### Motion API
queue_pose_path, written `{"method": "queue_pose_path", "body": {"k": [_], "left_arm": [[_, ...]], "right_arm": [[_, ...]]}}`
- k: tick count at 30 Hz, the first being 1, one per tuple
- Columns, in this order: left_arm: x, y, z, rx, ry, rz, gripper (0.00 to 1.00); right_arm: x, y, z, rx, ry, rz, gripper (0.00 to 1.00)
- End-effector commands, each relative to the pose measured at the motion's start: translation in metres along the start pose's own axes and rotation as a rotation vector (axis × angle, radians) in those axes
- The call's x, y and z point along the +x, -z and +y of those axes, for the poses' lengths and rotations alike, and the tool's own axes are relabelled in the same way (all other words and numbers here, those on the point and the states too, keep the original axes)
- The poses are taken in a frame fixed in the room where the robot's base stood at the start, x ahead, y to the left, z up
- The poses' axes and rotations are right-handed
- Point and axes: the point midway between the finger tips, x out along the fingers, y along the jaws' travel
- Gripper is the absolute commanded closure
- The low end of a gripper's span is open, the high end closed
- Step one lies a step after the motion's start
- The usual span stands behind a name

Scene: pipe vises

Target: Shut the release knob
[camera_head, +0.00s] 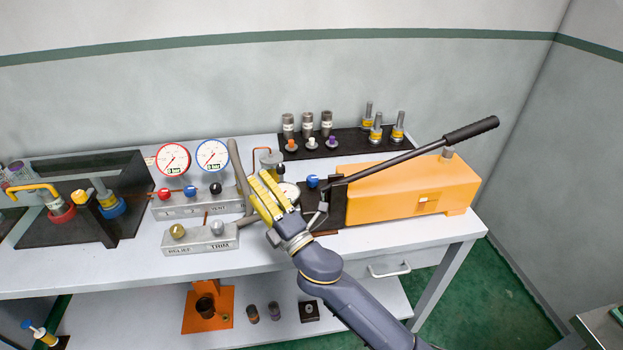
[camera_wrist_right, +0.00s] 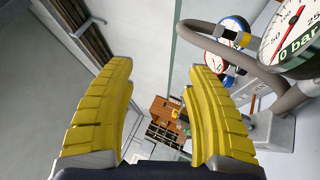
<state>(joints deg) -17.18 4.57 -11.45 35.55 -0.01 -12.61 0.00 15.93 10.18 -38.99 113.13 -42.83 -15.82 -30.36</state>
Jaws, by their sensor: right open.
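A blue knob (camera_head: 313,181) sits at the black front block of the orange hand pump (camera_head: 420,192); it may be the release knob, but I see no label on it. My right gripper (camera_head: 264,190) is just left of this knob, apart from it, near the grey hose. In the right wrist view its yellow fingers (camera_wrist_right: 155,105) are spread with nothing held between them. The fingers and wrist hide part of the area around a small gauge (camera_head: 288,190) beside the pump. My left gripper is not in view.
The pump's long black lever (camera_head: 415,153) slants up to the right. A grey hose (camera_head: 240,175) rises close to my right fingers. Two gauges (camera_head: 173,159) read 0 bar above a valve block (camera_head: 180,208). The RELIEF and TRIM block (camera_head: 200,239) stands in front.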

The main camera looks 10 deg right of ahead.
Motion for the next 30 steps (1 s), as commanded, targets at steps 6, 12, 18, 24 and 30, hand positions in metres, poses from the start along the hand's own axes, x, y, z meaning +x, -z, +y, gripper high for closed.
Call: {"method": "queue_pose_path", "body": {"k": [6, 12, 18, 24, 30], "left_arm": [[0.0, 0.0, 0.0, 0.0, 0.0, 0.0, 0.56], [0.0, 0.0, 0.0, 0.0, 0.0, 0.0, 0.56], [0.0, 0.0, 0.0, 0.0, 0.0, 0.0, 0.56], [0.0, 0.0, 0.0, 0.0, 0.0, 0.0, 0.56], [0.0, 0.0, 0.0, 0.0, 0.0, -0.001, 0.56]], "right_arm": [[0.05, 0.081, 0.033, -0.278, -0.189, 0.361, 0.46], [0.062, 0.142, 0.034, -0.545, -0.322, 0.698, 0.46], [0.057, 0.17, 0.007, -0.816, -0.399, 1.043, 0.46], [0.049, 0.15, -0.032, -1.071, -0.397, 1.388, 0.46], [0.048, 0.083, -0.059, -1.291, -0.291, 1.722, 0.46]]}}
